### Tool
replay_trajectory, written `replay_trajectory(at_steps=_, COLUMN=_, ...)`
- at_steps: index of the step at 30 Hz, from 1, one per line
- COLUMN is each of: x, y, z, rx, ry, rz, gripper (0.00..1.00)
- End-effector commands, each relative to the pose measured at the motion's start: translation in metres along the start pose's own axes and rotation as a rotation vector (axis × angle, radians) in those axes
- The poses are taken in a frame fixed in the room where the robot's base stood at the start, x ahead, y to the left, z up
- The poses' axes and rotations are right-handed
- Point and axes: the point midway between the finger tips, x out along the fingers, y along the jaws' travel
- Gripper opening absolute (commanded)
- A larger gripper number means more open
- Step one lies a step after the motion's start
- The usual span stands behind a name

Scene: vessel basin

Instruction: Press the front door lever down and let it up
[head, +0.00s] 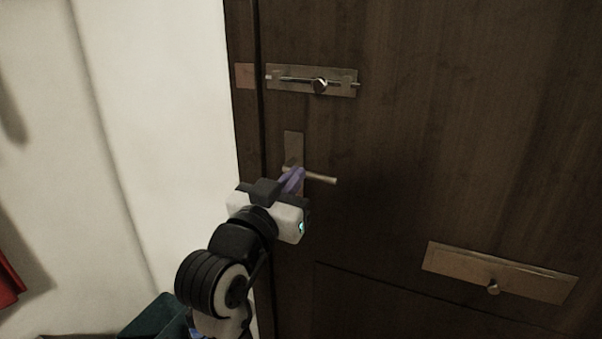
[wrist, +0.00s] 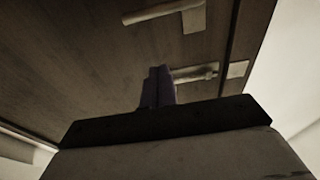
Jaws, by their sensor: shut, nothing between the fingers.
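The front door lever (head: 322,179) is a pale metal bar reaching right from an upright plate (head: 293,147) on the dark wooden door. It looks roughly level, perhaps tilting slightly down at its free end. My gripper (head: 298,172) is shut and empty, its purple fingers overlapping the lever near the plate in the head view. The fingers hide part of the lever there. In the wrist view the lever (wrist: 160,11) lies at the top, apart from the shut fingertips (wrist: 158,68) in the picture. I cannot tell whether they touch it.
A sliding bolt (head: 312,80) is mounted above the lever and also shows in the wrist view (wrist: 195,73). A metal plate with a small knob (head: 500,272) is at lower right. A white wall (head: 160,120) stands left of the door, with a dark green object (head: 155,318) low down.

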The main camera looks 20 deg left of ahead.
Motion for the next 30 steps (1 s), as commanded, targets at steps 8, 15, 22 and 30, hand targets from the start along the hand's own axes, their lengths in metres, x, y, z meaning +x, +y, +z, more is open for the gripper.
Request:
replay_trajectory(at_steps=8, x=0.054, y=0.001, z=-0.003, rx=-0.003, ry=-0.001, rz=0.002, gripper=0.0)
replay_trajectory(at_steps=15, x=0.089, y=-0.001, z=0.009, rx=-0.003, ry=-0.003, rz=-0.003, gripper=0.0)
replay_trajectory(at_steps=22, x=0.081, y=-0.001, z=0.031, rx=-0.002, ry=0.001, rz=-0.003, gripper=0.0)
replay_trajectory(at_steps=30, x=0.078, y=-0.001, z=0.037, rx=0.0, ry=0.002, rz=-0.004, gripper=0.0)
